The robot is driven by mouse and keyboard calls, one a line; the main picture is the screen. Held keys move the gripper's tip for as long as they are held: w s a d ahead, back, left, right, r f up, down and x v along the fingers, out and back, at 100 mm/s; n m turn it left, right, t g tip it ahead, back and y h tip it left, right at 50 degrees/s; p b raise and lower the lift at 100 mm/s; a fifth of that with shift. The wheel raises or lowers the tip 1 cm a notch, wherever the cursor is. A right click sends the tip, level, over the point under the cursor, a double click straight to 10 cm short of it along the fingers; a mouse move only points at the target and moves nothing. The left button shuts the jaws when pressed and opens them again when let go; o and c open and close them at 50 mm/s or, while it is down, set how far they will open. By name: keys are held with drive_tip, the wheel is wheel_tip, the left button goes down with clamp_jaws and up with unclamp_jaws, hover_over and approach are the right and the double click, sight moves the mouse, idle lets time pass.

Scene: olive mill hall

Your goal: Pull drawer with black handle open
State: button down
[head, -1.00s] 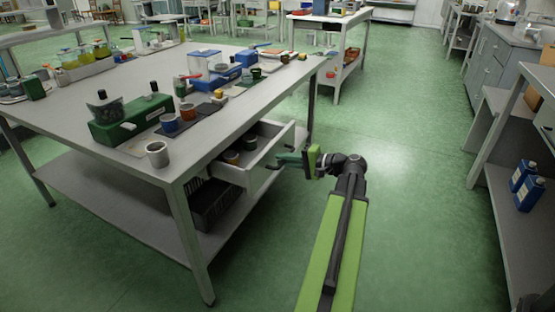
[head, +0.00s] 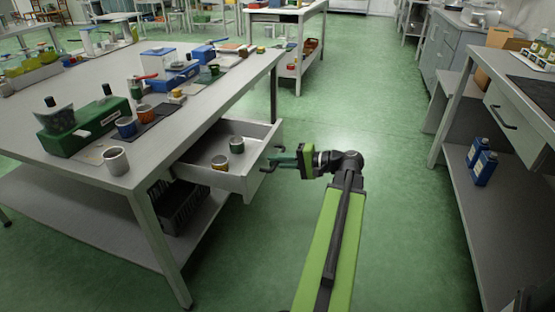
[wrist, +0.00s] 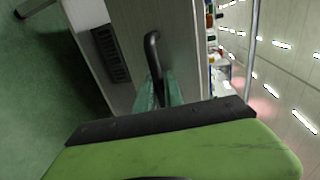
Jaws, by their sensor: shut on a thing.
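The drawer (head: 205,174) under the big grey table stands pulled well out.
The table (head: 120,181) carries a green box (head: 85,127), cups and tools. A dark crate (head: 178,205) sits on its lower shelf. Green floor between is clear.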

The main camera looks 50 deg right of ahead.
drive_tip(key=c, duration=1.7)
unclamp_jaws()
drive_tip(key=shift+w, duration=0.1)
drive_tip(key=shift+c, duration=0.2)
drive_tip(key=p+v, duration=0.3)
drive_tip(key=v, duration=1.4)
drive_tip(key=shift+s+p, duration=0.25)
drive_tip(key=shift+p, duration=0.05)
